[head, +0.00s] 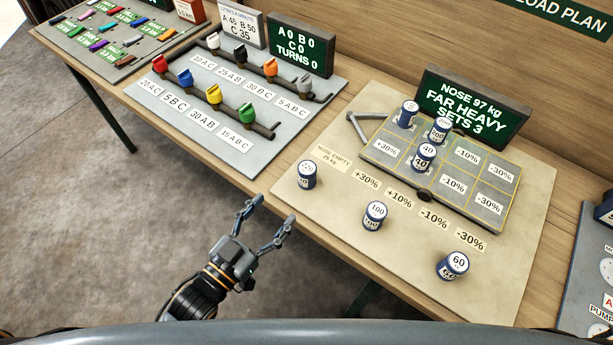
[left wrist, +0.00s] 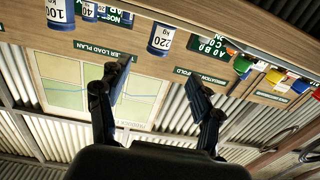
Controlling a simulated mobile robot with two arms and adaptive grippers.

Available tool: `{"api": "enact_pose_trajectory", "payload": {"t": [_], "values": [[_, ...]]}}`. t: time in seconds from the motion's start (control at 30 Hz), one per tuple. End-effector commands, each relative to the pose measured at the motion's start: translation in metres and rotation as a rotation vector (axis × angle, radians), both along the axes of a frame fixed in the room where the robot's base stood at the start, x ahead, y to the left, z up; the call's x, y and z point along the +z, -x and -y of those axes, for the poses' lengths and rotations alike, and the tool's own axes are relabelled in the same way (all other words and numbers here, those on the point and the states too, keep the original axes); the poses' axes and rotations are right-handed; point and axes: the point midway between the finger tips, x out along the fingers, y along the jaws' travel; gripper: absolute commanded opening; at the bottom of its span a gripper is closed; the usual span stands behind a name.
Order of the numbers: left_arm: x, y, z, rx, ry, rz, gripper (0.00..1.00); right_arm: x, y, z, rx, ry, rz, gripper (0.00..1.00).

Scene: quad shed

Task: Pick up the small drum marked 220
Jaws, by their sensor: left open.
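The small drum marked 220 (head: 307,175) is a blue cylinder with a white label. It stands upright at the left side of the beige board (head: 330,215), apart from the other drums. In the left wrist view, which is upside down, the drum marked 220 (left wrist: 165,38) shows beyond the fingers with its label readable. My left gripper (head: 273,210) is open and empty, off the table's front edge, to the left of and nearer than the drum. Its two spread fingers also show in the left wrist view (left wrist: 158,75), not touching the drum. My right gripper is not in view.
Drums marked 100 (head: 375,215) and 60 (head: 452,266) stand on the board to the right. A grey gridded tray (head: 480,205) holds three more drums. A dark sign (head: 472,108) stands behind it. A grey panel with coloured valves (head: 190,130) lies to the left.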

Motion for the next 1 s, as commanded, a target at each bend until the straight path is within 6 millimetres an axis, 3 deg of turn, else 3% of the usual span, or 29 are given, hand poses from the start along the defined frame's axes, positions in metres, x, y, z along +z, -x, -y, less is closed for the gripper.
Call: {"api": "enact_pose_trajectory", "payload": {"t": [0.3,0.57,0.83,1.0], "values": [[0.002,-0.051,0.034,0.002,0.000,0.001,0.65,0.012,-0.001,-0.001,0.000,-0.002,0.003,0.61],[0.003,-0.067,0.046,0.001,-0.001,-0.002,0.65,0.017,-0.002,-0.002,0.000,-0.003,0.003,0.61],[0.005,-0.098,0.069,0.002,0.000,-0.002,0.65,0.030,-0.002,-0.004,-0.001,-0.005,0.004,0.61],[0.003,-0.103,0.073,0.001,-0.002,-0.002,0.65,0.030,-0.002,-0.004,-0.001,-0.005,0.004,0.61]]}}
